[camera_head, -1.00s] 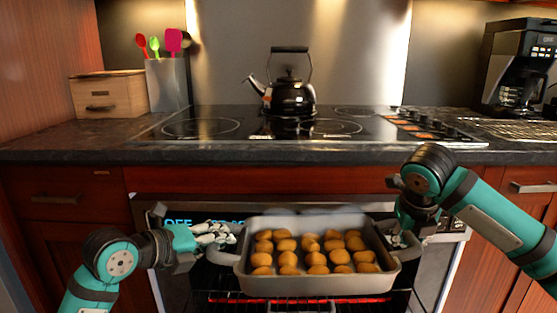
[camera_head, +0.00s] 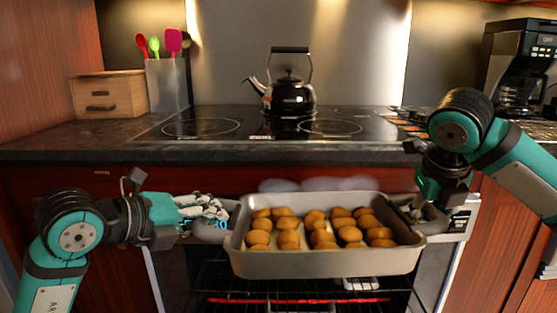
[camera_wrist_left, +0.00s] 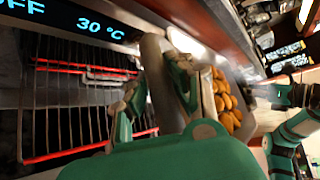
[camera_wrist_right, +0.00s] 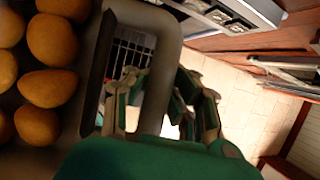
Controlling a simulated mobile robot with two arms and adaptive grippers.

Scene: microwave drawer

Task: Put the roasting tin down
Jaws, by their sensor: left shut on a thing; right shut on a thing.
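The roasting tin (camera_head: 325,264) is a grey pan with brown round potatoes (camera_head: 322,232) in it. It is held up in front of the open oven, above the oven rack (camera_head: 310,299). My left gripper (camera_head: 222,212) is shut on the tin's left handle, which also shows in the left wrist view (camera_wrist_left: 160,85). My right gripper (camera_head: 412,208) is shut on the right handle, seen in the right wrist view (camera_wrist_right: 160,75).
The dark hob (camera_head: 270,128) above the oven carries a black kettle (camera_head: 289,95) at its back middle. A utensil holder (camera_head: 168,83) and wooden box (camera_head: 108,94) stand left, a coffee machine (camera_head: 522,65) right. The hob's front area is clear.

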